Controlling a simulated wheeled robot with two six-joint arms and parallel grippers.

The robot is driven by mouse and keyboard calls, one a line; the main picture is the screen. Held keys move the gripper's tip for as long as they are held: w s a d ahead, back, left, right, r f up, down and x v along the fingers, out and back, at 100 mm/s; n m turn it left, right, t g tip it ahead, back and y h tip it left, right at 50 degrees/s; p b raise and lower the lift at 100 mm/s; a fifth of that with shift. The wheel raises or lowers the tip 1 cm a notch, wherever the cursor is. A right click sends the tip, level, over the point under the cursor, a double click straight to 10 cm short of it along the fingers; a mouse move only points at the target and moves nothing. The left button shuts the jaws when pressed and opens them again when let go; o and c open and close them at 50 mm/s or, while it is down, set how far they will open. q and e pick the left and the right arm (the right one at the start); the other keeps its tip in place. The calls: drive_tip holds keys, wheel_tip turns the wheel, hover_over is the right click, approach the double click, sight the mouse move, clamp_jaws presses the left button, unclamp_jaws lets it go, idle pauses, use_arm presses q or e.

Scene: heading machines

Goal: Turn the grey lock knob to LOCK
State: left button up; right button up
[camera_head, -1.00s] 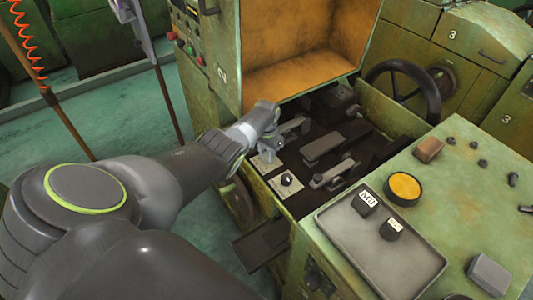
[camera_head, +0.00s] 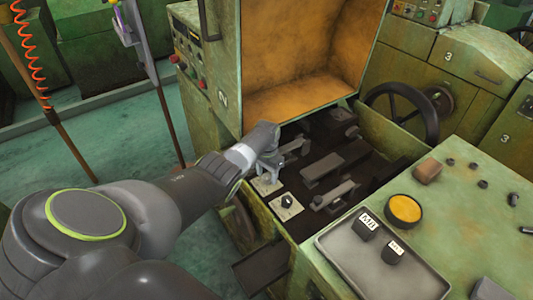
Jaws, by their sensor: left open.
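My left gripper (camera_head: 271,171) points down just above a pale square plate (camera_head: 264,187) at the near left edge of the machine's open bay. Its jaws are open and look empty. The gripper covers most of what sits on this plate, so I cannot make out a grey lock knob there or read any LOCK marking. A second pale plate (camera_head: 285,207), just nearer, carries a small dark knob (camera_head: 287,201) that stands clear of the gripper. I cannot tell whether the fingers touch anything. My right gripper does not show.
The open orange-lined cover (camera_head: 300,50) rises behind the bay. Metal blocks (camera_head: 322,165) lie inside the bay, right of the gripper. A grey tray (camera_head: 380,270) with labelled black blocks and a yellow round button (camera_head: 403,209) are on the green top at right. A handwheel (camera_head: 402,112) stands behind.

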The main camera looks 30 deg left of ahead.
sight(266, 176)
use_arm(q)
wheel_tip(266, 176, up, 6)
drive_tip(key=shift+f+p, duration=0.2)
drive_tip(key=shift+p, duration=0.55)
wheel_tip(266, 176, up, 11)
drive_tip(key=shift+b, duration=0.35)
drive_tip(key=shift+f, duration=0.1)
